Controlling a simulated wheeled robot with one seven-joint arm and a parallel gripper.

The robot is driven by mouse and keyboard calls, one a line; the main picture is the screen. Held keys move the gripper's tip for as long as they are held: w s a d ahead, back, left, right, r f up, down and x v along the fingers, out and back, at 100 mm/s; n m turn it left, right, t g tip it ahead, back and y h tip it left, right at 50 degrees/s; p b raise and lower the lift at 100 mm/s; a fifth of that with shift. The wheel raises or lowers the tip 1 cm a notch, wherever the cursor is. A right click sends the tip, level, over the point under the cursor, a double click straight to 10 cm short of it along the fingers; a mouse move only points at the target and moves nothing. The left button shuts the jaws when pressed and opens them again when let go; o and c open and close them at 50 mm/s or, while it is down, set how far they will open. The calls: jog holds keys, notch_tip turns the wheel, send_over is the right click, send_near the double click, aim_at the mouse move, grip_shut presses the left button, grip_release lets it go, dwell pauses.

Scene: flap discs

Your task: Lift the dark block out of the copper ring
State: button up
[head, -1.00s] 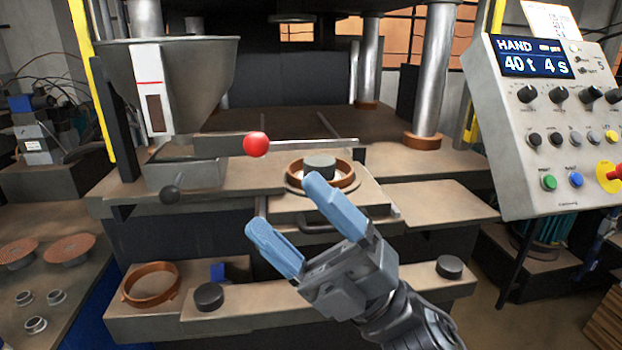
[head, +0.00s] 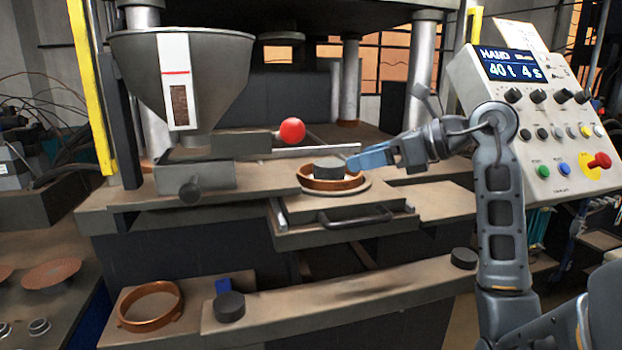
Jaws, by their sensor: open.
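The dark block (head: 328,168) is a short dark grey cylinder. It sits inside the copper ring (head: 333,184), which rests on a round pale plate on the sliding tray at the press front. The block's top stands above the ring's rim. My gripper (head: 362,159) has blue fingers and comes in from the right, roughly level, at about the height of the block's top. Its fingertips appear just right of the block; I cannot tell whether they touch it. The fingers overlap each other in this view, so the gap between them is hidden.
A red ball knob (head: 292,129) stands behind and left of the ring. The hopper (head: 181,80) is at left and the control panel (head: 540,110) at right. The tray handle (head: 355,217) juts out in front. Another copper ring (head: 151,305) and dark blocks (head: 230,306) lie on the lower shelf.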

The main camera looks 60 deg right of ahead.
aim_at(339, 164)
jog(key=shift+w+d+f+h, duration=0.1)
jog(key=shift+w+d+h, duration=0.2)
jog(key=shift+w, duration=0.1)
jog(key=shift+a+p+x, duration=0.1)
jog(key=shift+p+x, duration=0.25)
jog(key=shift+x, duration=1.4)
jog(key=shift+a+p+x, duration=0.15)
jog(key=shift+p+x, duration=0.15)
jog(key=shift+x, duration=1.4)
jog(key=shift+f, duration=0.15)
jog(key=c, duration=1)
